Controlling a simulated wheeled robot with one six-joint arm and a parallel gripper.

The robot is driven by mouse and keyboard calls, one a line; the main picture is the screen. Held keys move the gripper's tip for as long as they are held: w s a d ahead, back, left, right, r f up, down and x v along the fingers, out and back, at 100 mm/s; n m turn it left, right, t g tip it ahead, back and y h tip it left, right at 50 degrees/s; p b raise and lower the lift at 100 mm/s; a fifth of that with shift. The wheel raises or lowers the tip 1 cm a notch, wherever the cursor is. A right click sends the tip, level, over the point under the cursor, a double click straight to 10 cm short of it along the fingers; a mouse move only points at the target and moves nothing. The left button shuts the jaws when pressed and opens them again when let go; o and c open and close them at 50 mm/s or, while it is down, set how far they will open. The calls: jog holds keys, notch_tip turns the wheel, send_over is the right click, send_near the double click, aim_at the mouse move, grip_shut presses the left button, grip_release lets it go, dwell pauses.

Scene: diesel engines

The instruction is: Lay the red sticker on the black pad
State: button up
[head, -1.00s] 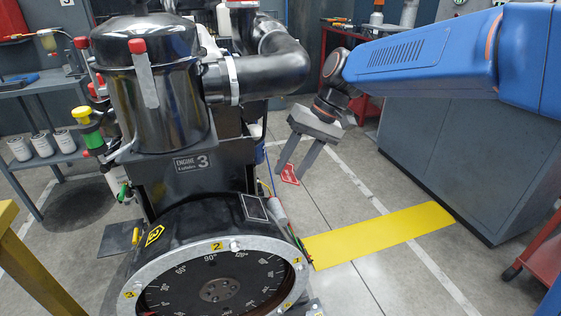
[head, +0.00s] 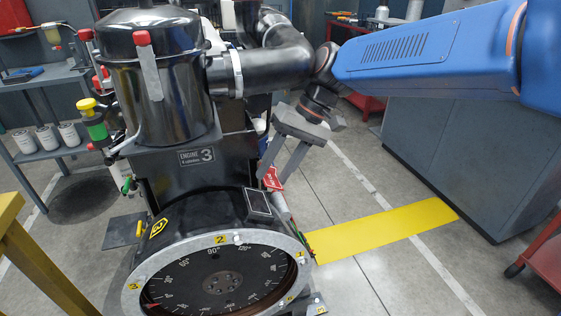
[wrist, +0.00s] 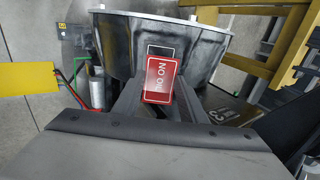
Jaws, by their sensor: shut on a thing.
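The red sticker (head: 273,178) is a small rectangle with a white border, and white lettering shows on it in the wrist view (wrist: 160,80). My gripper (head: 270,182) is shut on it and points down beside the engine. The black pad (head: 257,203) is a dark, light-edged rectangle on top of the round black housing. In the head view the sticker is just above and right of the pad. In the wrist view the pad (wrist: 161,50) shows just beyond the sticker, partly hidden by it. I cannot tell the height between them.
The black air-filter canister (head: 155,80) and its thick pipe (head: 270,68) rise behind the housing. A graduated dial (head: 220,280) faces forward below the pad. A yellow floor strip (head: 385,228) lies at the right. A yellow frame (head: 35,265) stands at the front left.

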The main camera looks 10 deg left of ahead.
aim_at(257, 201)
jog(key=shift+x, duration=3.35)
jog(key=o, duration=1.7)
jog(key=shift+w+r, duration=0.1)
jog(key=shift+v, duration=3.15)
jog(key=shift+d+r, duration=0.15)
jog(key=shift+r, duration=0.05)
